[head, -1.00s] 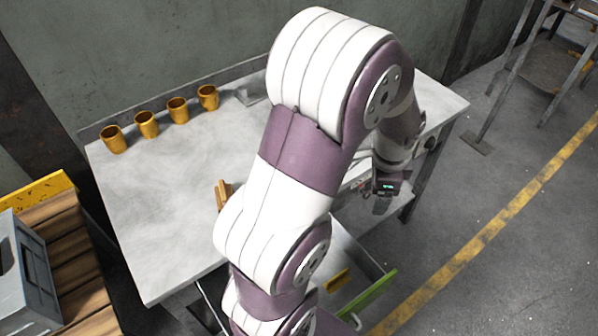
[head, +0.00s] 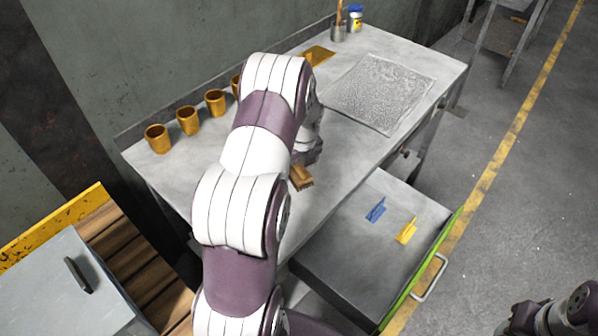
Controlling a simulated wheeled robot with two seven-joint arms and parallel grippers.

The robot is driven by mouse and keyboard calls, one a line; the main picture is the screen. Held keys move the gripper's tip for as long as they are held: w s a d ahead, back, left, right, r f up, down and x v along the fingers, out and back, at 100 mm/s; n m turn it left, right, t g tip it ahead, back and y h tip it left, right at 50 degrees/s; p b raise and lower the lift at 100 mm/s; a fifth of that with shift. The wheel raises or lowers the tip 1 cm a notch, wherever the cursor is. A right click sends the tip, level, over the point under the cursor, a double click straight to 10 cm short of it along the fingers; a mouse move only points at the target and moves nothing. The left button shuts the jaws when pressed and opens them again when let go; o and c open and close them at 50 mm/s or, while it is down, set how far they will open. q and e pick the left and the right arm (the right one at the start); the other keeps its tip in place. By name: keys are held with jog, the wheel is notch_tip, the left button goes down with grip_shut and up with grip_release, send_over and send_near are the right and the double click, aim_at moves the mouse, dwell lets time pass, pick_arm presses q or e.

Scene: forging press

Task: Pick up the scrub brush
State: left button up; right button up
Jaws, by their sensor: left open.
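The scrub brush (head: 302,178), a small wooden block with bristles below, shows on the table's near edge, just right of my left arm. My left gripper (head: 304,162) is open and hangs at or just above the brush, mostly hidden behind my own wrist and arm. I cannot tell whether its fingers touch the brush. Of my right arm only a part shows at the bottom right corner, and its gripper is out of view.
Several golden cups (head: 187,121) line the table's back edge. An open drawer (head: 350,256) below holds a blue item (head: 376,210) and a yellow item (head: 406,231).

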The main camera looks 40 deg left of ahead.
pick_arm(q)
jog(key=shift+a+f, duration=0.25)
jog(key=shift+f, duration=0.4)
jog(key=shift+d, duration=0.15)
jog(key=c, duration=1.2)
jog(key=shift+r, duration=0.15)
